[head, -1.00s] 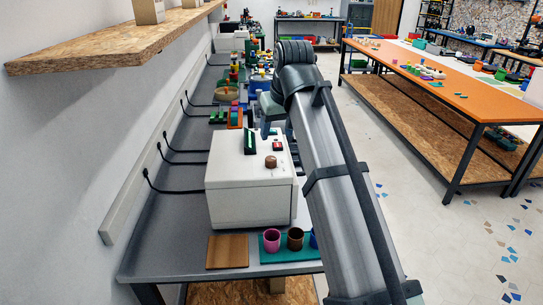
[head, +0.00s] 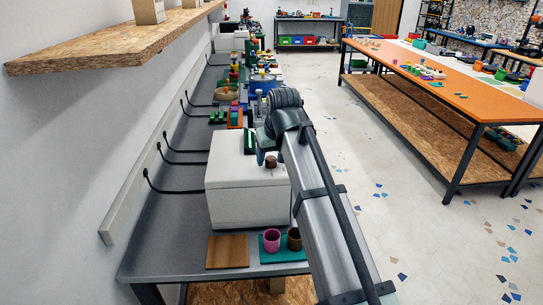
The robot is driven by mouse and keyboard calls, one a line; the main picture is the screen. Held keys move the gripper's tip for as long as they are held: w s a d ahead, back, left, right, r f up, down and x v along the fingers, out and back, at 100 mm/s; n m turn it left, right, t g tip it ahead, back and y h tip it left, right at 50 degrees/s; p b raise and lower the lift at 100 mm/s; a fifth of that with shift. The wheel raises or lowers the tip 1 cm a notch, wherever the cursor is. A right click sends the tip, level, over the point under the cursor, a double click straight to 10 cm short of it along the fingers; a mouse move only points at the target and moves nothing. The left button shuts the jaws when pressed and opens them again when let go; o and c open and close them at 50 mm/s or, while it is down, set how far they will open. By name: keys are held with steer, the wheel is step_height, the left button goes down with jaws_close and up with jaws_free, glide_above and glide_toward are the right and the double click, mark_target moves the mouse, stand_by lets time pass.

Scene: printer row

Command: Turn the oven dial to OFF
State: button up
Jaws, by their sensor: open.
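A white box-shaped appliance (head: 248,200) stands on the grey bench, with a brown round dial (head: 271,162) on its top. I take this appliance to be the oven; no OFF mark can be read at this size. My gripper (head: 265,153) is open, over the top of the appliance and right by the dial. I cannot tell whether the fingers touch the dial or are around it. My arm hides the right part of the top.
A brown wooden board (head: 228,252) and a teal tray (head: 270,257) with a pink cup (head: 272,240) and a brown cup (head: 294,239) sit in front. Several small items stand farther back along the bench. A wooden shelf (head: 110,42) juts from the wall at upper left.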

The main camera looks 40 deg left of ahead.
steer(key=c, duration=1)
steer(key=n+g, duration=0.1)
steer(key=n, duration=0.4)
steer(key=shift+w+g+y, duration=0.2)
steer(key=shift+g+y, duration=0.2)
steer(key=n+g, duration=0.1)
steer(key=n, duration=0.3)
steer(key=shift+w+n+g, duration=0.15)
steer(key=shift+n+g, duration=0.15)
steer(key=shift+g, duration=0.1)
steer(key=n+g, duration=0.1)
steer(key=n, duration=0.1)
steer(key=n+h, duration=0.1)
steer(key=n, duration=0.2)
steer(key=shift+w+a+g, duration=0.1)
steer(key=shift+a+g, duration=0.05)
steer(key=shift+g, duration=0.25)
steer(key=shift+n+g+h, duration=0.4)
steer(key=shift+n+h, duration=0.5)
steer(key=shift+n, duration=1.5)
